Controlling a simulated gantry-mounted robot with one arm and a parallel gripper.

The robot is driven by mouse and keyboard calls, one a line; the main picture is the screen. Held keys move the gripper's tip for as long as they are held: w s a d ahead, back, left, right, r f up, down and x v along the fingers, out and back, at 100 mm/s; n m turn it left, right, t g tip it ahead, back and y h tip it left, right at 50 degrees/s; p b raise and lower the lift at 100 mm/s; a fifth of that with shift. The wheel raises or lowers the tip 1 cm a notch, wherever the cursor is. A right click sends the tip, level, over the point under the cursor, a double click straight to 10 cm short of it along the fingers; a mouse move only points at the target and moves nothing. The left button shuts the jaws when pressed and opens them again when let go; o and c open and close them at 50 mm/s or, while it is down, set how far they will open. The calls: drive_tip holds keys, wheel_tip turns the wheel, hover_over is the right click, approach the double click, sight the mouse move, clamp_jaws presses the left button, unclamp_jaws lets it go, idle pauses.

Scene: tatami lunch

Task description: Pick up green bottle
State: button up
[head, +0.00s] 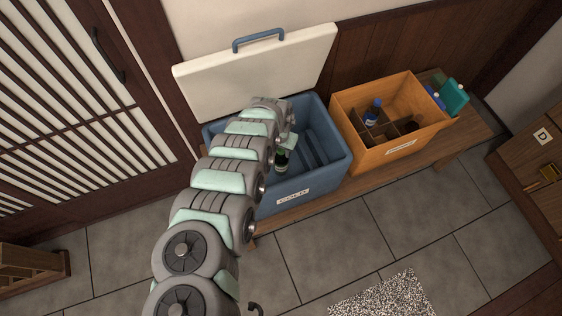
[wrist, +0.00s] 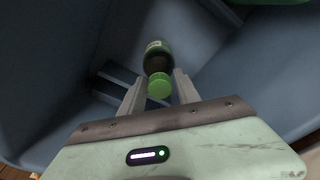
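The green bottle (head: 281,161) stands inside the blue cooler box (head: 325,180), partly hidden by my arm in the head view. In the wrist view the bottle (wrist: 158,56) shows a bright green cap, a dark neck and a pale label edge. My gripper (wrist: 159,84) reaches down into the cooler, with its two fingers apart on either side of the bottle's cap. Small gaps show between the fingers and the cap, so it looks open and not gripping. In the head view the fingertips are mostly hidden by my arm.
The cooler's white lid (head: 255,75) stands open behind it. Dark slots or dividers (head: 312,146) lie on the cooler's right. An orange crate (head: 395,150) with a blue-capped bottle (head: 372,113) and dividers stands to the right on a wooden bench (head: 460,137). Teal bottles (head: 453,97) stand beyond it.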

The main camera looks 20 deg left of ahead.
clamp_jaws()
idle(1.0)
